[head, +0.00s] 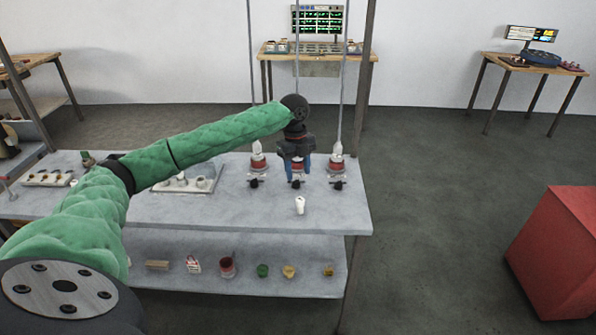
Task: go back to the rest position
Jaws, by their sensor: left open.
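My left arm, in a green sleeve, reaches from the lower left across the grey table (240,208). My left gripper (297,178) points down at the table's right part, with its blue fingers apart. It is in front of the middle one of three red-and-white fixtures and partly hides that one. From this view I cannot tell whether the fingers touch it. A small white cup-like piece (300,205) stands on the table just in front of the gripper, apart from it. My right gripper does not show.
Fixtures stand on both sides of the gripper, left (258,162) and right (337,165), with thin vertical rods above. A white tray (170,187) lies under the arm. Several small items sit on the lower shelf (210,278). A red box (555,255) stands at right; floor between is free.

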